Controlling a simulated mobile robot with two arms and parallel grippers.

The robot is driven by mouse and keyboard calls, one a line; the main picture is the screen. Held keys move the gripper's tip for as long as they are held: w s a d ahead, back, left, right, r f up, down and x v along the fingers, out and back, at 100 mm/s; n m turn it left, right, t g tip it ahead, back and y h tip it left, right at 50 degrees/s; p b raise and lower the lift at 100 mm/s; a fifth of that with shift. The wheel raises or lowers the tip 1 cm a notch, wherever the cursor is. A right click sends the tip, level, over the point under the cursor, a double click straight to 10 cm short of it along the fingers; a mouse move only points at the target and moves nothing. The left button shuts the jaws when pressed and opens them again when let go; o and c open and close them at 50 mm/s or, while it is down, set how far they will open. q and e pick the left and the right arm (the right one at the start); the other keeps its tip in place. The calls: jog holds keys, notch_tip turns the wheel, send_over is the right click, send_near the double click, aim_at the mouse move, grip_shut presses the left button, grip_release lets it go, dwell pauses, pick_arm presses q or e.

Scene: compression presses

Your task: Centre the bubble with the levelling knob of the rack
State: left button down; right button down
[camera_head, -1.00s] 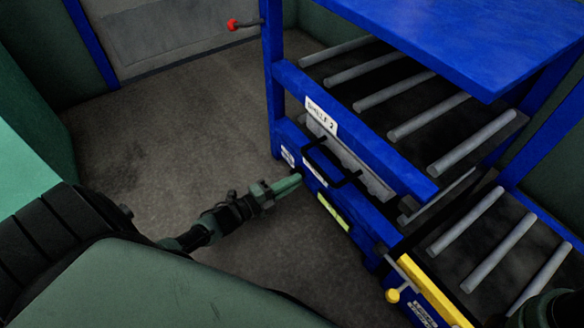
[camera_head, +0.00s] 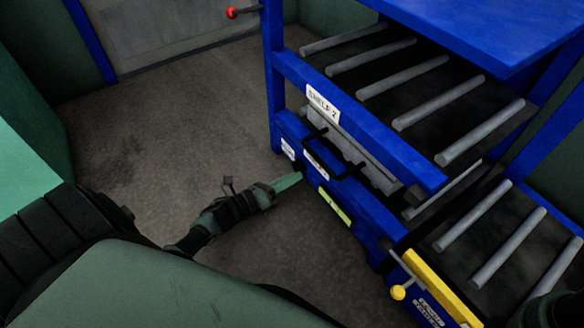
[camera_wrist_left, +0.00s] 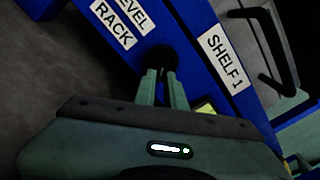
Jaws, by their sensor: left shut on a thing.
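The black levelling knob (camera_wrist_left: 160,57) sits on the blue rack's lower rail, next to the white "LEVEL RACK" label (camera_wrist_left: 122,20) in the left wrist view. A yellow-green strip, seemingly the level vial (camera_head: 335,207), is on the rail right of the gripper. Its bubble is too small to make out. In the wrist view the strip is mostly hidden behind the gripper. My right gripper does not show.
The blue rack (camera_head: 380,158) has roller shelves, with "SHELF 2" (camera_head: 322,104) above and "SHELF 1" (camera_wrist_left: 224,62) below. A black handle (camera_head: 325,158) juts out near the knob. A yellow bar with a ball-ended lever (camera_head: 398,292) stands lower right. The floor left is clear.

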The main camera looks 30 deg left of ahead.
pick_arm(q)
jog(key=shift+a+f+m+b, duration=0.15)
jog(key=shift+m+b, duration=0.1)
jog(key=shift+m, duration=0.3)
jog(key=shift+d+f+m+b, duration=0.1)
jog(key=shift+m+b, duration=0.1)
jog(key=shift+m, duration=0.35)
jog(key=c, duration=1.5)
grip_release()
jog(key=shift+a, duration=0.1)
jog(key=shift+r, duration=0.1)
jog(key=p+v, duration=0.3)
jog(key=v, duration=0.3)
jog(key=shift+s+a, duration=0.1)
jog(key=shift+s, duration=0.2)
jog(key=shift+s+a, duration=0.25)
jog(key=shift+s, duration=0.3)
